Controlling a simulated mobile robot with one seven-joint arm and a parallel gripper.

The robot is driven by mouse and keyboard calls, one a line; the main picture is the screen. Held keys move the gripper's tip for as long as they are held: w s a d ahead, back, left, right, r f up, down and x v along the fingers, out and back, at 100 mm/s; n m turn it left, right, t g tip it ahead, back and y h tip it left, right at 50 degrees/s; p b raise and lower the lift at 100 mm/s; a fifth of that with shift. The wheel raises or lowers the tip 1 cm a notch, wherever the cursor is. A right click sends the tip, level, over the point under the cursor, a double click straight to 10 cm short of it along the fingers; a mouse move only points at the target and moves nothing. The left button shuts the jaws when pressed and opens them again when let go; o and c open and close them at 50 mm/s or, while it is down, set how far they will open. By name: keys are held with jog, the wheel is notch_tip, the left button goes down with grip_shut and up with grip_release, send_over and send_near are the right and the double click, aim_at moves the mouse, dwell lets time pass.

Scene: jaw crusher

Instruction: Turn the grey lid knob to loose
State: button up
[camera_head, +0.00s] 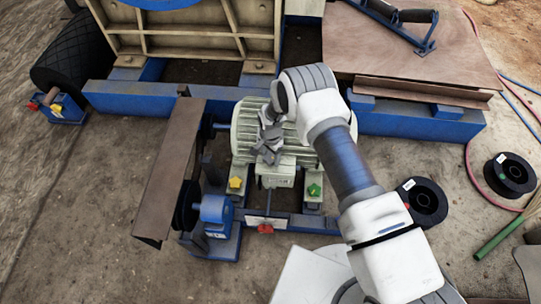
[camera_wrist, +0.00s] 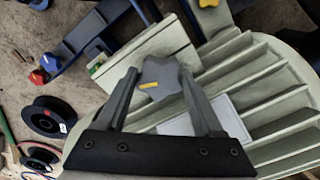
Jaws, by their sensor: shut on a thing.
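The grey lid knob (camera_wrist: 163,85) is star-shaped with a yellow mark on one lobe. In the wrist view it sits between the two fingers of my gripper (camera_wrist: 165,92), which is shut on it. The mark points towards the left finger. The knob is on the pale terminal box (camera_wrist: 140,55) of the ribbed motor (camera_wrist: 265,85). In the head view my gripper (camera_head: 266,152) comes down over the terminal box (camera_head: 278,178), and the knob is hidden behind the fingers.
A yellow knob (camera_head: 235,183) and a green knob (camera_head: 314,190) stand at the motor's feet. A red knob (camera_head: 265,229) is on the front rail. A brown guard plate (camera_head: 168,170) stands left. Cable spools (camera_head: 425,197) lie on the right.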

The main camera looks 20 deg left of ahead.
aim_at(271, 158)
jog(key=shift+c, duration=0.3)
jog(key=shift+n+b, duration=0.5)
jog(key=shift+n, duration=0.3)
jog(key=o, duration=1.4)
notch_tip(271, 158, up, 18)
jog(key=p, duration=0.5)
jog(key=shift+f, duration=0.25)
